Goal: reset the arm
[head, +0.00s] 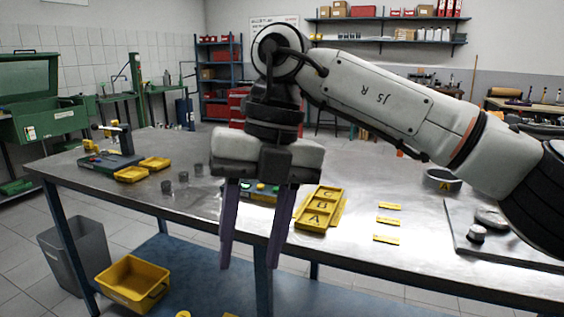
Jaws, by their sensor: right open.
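My right arm comes in from the right, bent high over the workbench (150,197). My right gripper (247,262) hangs straight down at the bench's front edge. Its two long purple fingers are apart, and nothing shows between their tips. The gripper partly hides a box with green buttons on the bench behind it. My left gripper is not in view.
A yellow tray marked A, B, C (333,197) lies right of my gripper. Small yellow labels (387,221), a dark ring (441,181) and a grey plate (471,247) lie farther right. Dark cylinders (182,178) stand left. A yellow bin (130,281) is below.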

